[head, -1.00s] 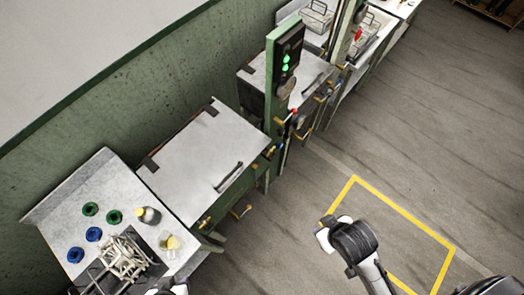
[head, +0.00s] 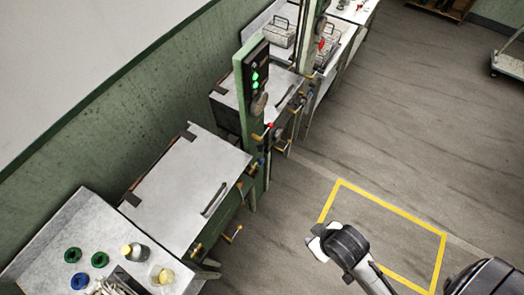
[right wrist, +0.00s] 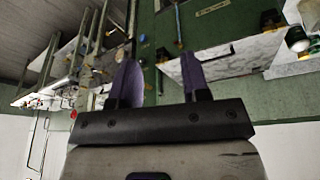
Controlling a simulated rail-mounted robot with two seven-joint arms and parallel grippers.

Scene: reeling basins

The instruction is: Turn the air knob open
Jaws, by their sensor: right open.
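Several small valves with coloured handles sit along the fronts of the basins in the head view. They include a red one (head: 270,126), a blue one (head: 261,161) and a yellow one (head: 196,250). I cannot tell which is the air knob. My right arm reaches in from the lower right, over the floor and apart from the basins; its fingers are not clear there. In the right wrist view my right gripper (right wrist: 159,72) is open and empty, its two dark purple fingers apart. Green basin fronts with small fittings lie beyond them. My left gripper is not in view.
A lidded basin (head: 185,185) stands left of a green post (head: 251,115) with green lights. A side table (head: 60,240) holds blue and green rings and small jars. A yellow floor outline (head: 390,214) lies on open floor. A cart (head: 509,66) stands far right.

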